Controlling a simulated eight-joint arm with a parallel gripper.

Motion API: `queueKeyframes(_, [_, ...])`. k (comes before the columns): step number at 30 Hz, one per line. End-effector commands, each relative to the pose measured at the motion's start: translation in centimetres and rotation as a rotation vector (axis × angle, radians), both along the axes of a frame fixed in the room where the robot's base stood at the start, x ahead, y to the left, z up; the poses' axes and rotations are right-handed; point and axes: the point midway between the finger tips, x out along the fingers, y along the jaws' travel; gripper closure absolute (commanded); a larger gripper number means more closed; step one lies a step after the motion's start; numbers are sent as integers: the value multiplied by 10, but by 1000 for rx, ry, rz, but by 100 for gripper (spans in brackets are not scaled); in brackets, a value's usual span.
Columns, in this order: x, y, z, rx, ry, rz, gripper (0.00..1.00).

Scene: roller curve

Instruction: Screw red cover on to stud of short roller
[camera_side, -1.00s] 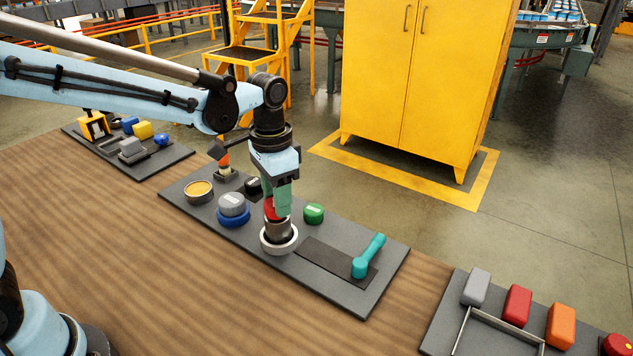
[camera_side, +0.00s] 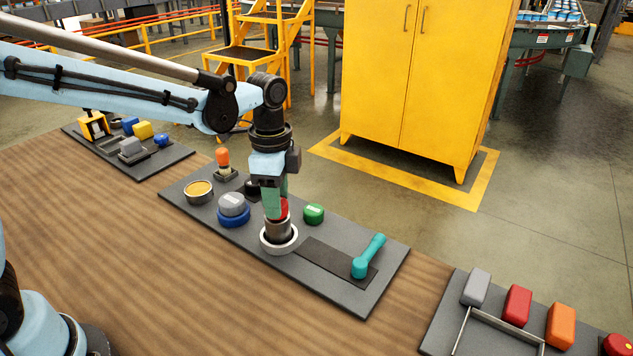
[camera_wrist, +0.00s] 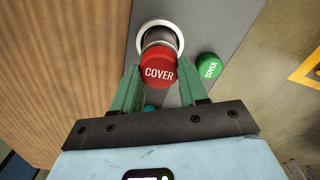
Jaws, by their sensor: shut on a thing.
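The red cover (camera_side: 284,208), a round cap lettered COVER, sits at the top of the short roller. It also shows in the wrist view (camera_wrist: 158,70). The short roller (camera_side: 278,229) is a grey metal cylinder standing upright in a white ring (camera_side: 266,247) on the dark board. My gripper (camera_side: 277,212) points straight down over the roller, with its green fingers shut on the red cover, one on each side in the wrist view (camera_wrist: 159,74). The stud is hidden beneath the cover, so I cannot see how far the cover is threaded.
A green cover (camera_side: 314,213) lies right of the roller. A teal tool (camera_side: 368,258) lies to the right.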

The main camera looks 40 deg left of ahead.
Motion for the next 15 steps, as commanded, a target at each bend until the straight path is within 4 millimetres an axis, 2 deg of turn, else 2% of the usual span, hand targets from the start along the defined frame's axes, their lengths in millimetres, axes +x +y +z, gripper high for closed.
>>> queueKeyframes(1, [2,6,1,15,-6,-17,86])
queueKeyframes(11, [3,6,1,14,-11,-41,86])
queueKeyframes(15, [4,6,1,14,-13,-126,86])
